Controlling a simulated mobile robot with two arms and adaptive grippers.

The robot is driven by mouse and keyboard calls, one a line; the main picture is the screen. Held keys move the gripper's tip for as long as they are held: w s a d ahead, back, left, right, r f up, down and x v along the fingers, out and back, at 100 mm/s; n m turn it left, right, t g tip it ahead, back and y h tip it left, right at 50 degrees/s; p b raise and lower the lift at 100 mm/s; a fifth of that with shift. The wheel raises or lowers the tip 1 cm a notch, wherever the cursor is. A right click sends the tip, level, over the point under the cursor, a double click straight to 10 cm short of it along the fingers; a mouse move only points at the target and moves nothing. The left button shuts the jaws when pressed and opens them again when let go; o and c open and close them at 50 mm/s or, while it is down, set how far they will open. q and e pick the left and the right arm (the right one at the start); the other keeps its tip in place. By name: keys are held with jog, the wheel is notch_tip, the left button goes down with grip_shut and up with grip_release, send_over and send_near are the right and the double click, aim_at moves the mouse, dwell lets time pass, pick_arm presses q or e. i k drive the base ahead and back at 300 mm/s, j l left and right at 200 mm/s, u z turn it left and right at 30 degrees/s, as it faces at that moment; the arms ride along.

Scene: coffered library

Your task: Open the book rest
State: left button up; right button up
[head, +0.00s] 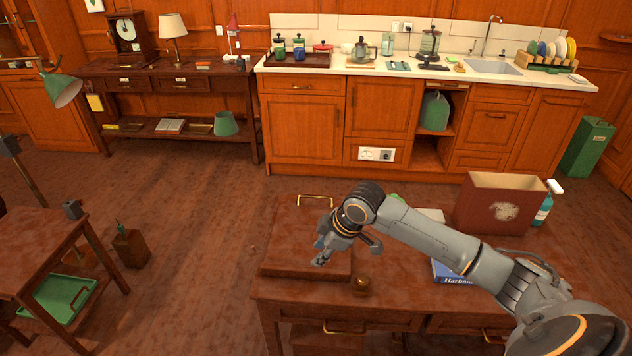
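A flat brown wooden panel (290,248), which looks like the book rest, lies folded down on the near table (400,308). A brass handle (315,197) shows by its far edge. My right gripper (347,252) is over the panel's right part, with its fingers spread apart and nothing seen between them. Whether a finger touches the panel cannot be told. The arm hides the panel's right far corner. My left gripper is not in view.
A blue book (452,273) lies partly under my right arm. A dark red box (498,204) and a spray bottle (547,204) stand at the table's far right. Open floor (190,230) lies left.

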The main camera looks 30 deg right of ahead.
aim_at(290, 251)
jog(key=i+l, duration=0.9)
jog(key=l, duration=0.1)
